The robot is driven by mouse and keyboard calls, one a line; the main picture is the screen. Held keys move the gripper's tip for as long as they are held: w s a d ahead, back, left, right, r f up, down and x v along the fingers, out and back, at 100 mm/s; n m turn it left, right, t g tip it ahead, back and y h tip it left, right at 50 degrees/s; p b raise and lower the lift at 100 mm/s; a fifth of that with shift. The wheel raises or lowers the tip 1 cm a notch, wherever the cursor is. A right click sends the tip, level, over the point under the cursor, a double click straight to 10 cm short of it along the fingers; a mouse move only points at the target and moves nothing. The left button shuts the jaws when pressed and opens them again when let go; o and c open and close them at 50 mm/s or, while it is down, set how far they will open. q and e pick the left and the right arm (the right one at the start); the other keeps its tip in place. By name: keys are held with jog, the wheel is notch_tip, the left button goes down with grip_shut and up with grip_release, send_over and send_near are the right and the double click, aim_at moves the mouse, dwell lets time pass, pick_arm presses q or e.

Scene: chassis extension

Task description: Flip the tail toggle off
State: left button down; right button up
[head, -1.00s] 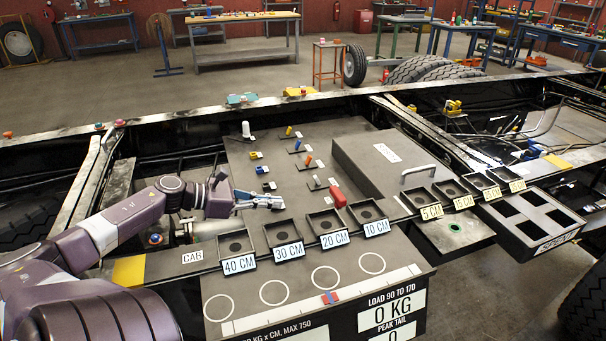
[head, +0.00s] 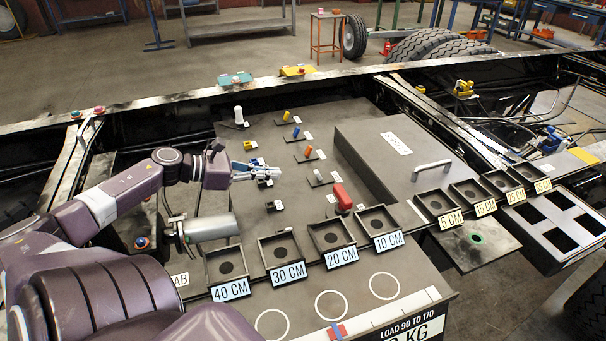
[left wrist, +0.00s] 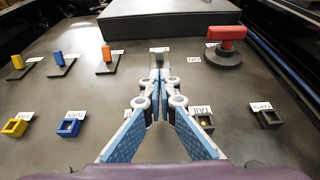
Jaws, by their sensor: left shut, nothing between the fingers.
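The tail toggle is a small black square-framed switch (left wrist: 205,123) with a yellow spot, beside a label that appears to read TAIL upside down. In the left wrist view my left gripper (left wrist: 160,73) is shut and empty. Its fingers extend past the toggle on its left side and partly cover it. In the head view the gripper (head: 272,173) is above the row of small switches, over the black switch (head: 265,183) that seems to be the tail toggle. Contact cannot be judged. My right gripper is not in view.
Yellow (left wrist: 15,127), blue (left wrist: 69,127) and another black switch (left wrist: 268,119) share the row. Beyond stand yellow, blue, orange (left wrist: 107,58) and grey levers. A red handle (left wrist: 227,40) and a raised box (head: 395,155) are close by. Black trays (head: 280,250) line the front.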

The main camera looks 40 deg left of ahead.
aim_at(304, 184)
pick_arm(q)
jog(key=shift+w+f, duration=0.15)
jog(key=shift+w, duration=0.15)
jog(key=b+x, duration=0.1)
jog(key=x, duration=0.6)
jog(key=shift+w, duration=0.1)
jog(key=shift+x, duration=1.15)
jog(key=shift+d+p, duration=0.1)
jog(key=shift+p, duration=0.3)
